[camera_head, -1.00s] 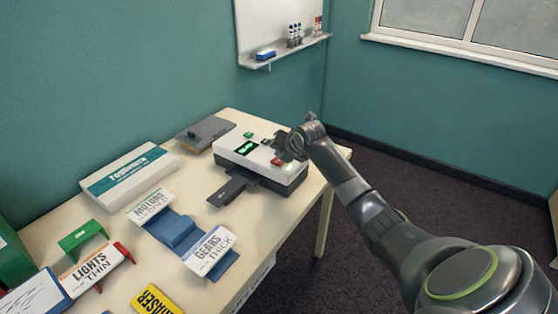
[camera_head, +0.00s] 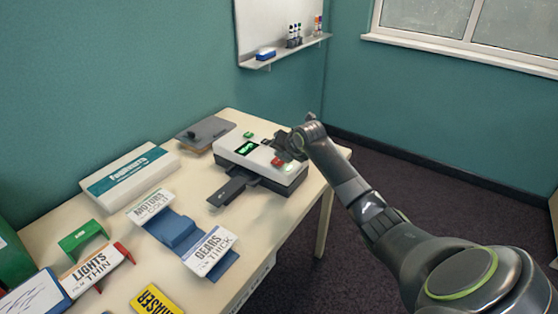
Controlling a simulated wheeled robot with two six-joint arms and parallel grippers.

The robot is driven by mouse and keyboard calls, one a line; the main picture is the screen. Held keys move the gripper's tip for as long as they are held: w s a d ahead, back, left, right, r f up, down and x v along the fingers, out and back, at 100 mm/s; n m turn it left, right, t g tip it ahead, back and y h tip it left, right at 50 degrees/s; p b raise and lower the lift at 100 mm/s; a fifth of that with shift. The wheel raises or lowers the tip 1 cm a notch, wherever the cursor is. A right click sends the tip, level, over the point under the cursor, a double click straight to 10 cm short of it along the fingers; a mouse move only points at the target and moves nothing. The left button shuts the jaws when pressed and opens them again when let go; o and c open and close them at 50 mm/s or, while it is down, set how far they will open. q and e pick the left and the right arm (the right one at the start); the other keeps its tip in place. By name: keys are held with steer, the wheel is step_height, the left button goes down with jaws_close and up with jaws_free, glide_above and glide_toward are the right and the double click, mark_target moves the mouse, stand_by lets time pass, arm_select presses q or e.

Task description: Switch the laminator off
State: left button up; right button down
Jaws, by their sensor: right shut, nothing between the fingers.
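The laminator (camera_head: 239,163) is a white and dark box at the far end of the table. A green lit display (camera_head: 246,149) and a red switch (camera_head: 277,161) show on its top, with a green glow beside the switch. A dark tray (camera_head: 228,191) sticks out of its front. My right gripper (camera_head: 279,149) is shut and empty, over the laminator's top right part, close to the red switch. I cannot tell whether it touches. It hides part of the top. My left gripper is not in view.
On the table (camera_head: 188,268) lie a white and teal box (camera_head: 130,174), a grey clipboard-like item (camera_head: 206,133), a blue stand (camera_head: 174,231) with MOTORS and GEARS cards, and a LIGHTS card (camera_head: 92,268). A whiteboard ledge (camera_head: 285,53) is on the wall behind.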

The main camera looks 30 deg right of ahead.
mark_target(281, 162)
stand_by(0.4)
steer(key=shift+f, duration=0.7)
stand_by(0.4)
steer(key=shift+r, duration=0.1)
steer(key=shift+r+p, duration=0.45)
steer(key=shift+r, duration=0.15)
step_height(281, 162, up, 6)
steer(key=p, duration=0.5)
stand_by(0.4)
